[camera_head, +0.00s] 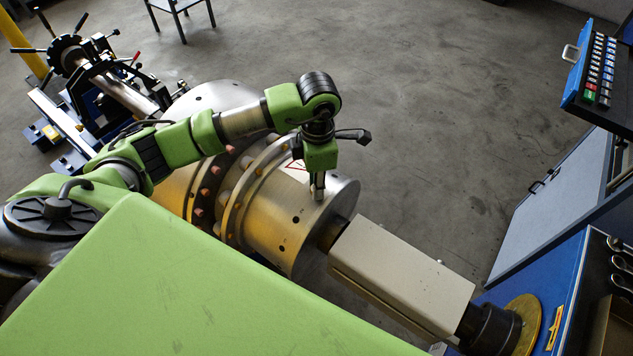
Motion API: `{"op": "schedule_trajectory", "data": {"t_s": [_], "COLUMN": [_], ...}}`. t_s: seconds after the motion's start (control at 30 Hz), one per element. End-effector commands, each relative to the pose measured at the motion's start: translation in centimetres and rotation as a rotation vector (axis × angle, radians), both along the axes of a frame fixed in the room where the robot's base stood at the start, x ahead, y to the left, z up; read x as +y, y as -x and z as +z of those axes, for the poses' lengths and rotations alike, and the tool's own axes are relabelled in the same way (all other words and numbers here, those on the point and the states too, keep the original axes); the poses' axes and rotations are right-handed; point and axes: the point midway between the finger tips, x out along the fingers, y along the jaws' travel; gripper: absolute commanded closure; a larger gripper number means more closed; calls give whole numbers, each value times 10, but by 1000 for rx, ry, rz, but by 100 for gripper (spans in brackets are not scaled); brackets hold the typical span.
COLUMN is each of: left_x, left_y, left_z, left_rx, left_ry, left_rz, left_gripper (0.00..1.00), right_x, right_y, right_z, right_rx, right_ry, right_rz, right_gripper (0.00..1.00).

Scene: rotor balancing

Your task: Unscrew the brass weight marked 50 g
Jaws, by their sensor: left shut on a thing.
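My left arm reaches in from the left over the large metal rotor (268,225). My left gripper (319,192) points down at the top of the rotor's right-hand drum, close to its end face. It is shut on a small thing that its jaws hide. I cannot read a 50 g mark or make out a brass weight there. Several brass-coloured and copper-coloured pieces ring the rotor's flanges to the left of the gripper. My right gripper is not in view.
A grey box-shaped drive housing (400,275) extends from the rotor's shaft toward a brass disc (523,318) at lower right. A blue control panel (594,75) stands at upper right. A machine stand (105,90) is at upper left.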

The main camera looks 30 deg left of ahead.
Motion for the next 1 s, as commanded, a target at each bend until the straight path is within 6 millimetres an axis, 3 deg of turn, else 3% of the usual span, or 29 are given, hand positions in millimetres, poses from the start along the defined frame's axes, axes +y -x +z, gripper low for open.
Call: {"op": "schedule_trajectory", "data": {"t_s": [1.0], "left_x": [0], "left_y": [1], "left_z": [2], "left_rx": [-1], "left_ry": [-25], "left_rz": [1329], "left_gripper": [100], "right_x": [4], "right_y": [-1], "right_z": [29], "right_rx": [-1], "right_ry": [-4], "right_rz": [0], "right_gripper": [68]}}
